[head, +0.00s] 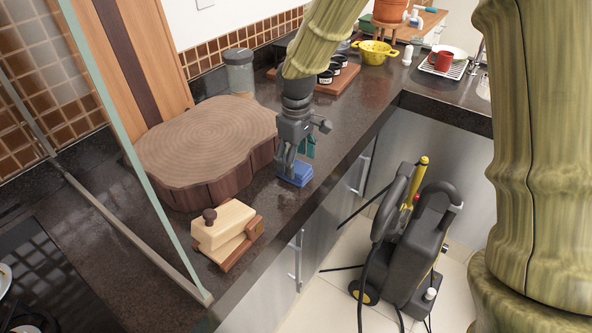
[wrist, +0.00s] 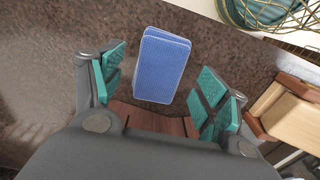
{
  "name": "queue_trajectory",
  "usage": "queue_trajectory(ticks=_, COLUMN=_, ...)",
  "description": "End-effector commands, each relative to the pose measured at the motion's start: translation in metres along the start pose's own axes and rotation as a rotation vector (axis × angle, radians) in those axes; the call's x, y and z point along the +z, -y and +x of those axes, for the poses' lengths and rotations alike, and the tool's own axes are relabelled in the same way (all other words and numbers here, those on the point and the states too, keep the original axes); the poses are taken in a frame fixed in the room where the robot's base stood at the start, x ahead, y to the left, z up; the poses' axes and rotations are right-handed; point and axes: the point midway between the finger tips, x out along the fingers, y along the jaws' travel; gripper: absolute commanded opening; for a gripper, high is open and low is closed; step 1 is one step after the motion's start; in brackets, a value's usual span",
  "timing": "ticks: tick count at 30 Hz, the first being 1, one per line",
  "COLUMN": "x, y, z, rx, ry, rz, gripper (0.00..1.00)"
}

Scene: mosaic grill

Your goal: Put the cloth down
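The cloth is a blue folded pad (head: 296,175) lying flat on the dark counter, near its front edge and just right of the round wood slab. In the wrist view the cloth (wrist: 162,66) lies beyond and between the teal finger pads, with gaps on both sides. My gripper (head: 297,154) is low, just over the cloth in the head view. In the wrist view my gripper (wrist: 163,88) has its fingers spread wide, with nothing between the pads that they touch. The fingers partly cover the cloth's far side in the head view.
The thick wood slab (head: 205,150) stands close on the left. A small wooden block with a knob (head: 224,228) is nearer the front. A wooden board with black jars (head: 340,78) and a yellow colander (head: 374,51) are farther back. A black floor machine (head: 405,235) stands below the counter.

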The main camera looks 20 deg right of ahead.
Motion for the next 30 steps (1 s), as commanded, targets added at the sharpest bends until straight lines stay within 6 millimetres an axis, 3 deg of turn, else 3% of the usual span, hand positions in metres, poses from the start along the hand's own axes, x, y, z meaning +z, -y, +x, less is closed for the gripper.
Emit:
queue_trajectory(ticks=9, x=-0.001, y=0.000, z=-0.055, rx=0.002, ry=-0.004, rz=0.000, gripper=0.74)
queue_trajectory(ticks=15, x=-0.001, y=0.000, z=-0.076, rx=0.001, ry=-0.002, rz=0.000, gripper=0.74)
queue_trajectory(ticks=30, x=-0.001, y=0.000, z=-0.082, rx=0.000, ry=-0.001, rz=0.000, gripper=0.74)
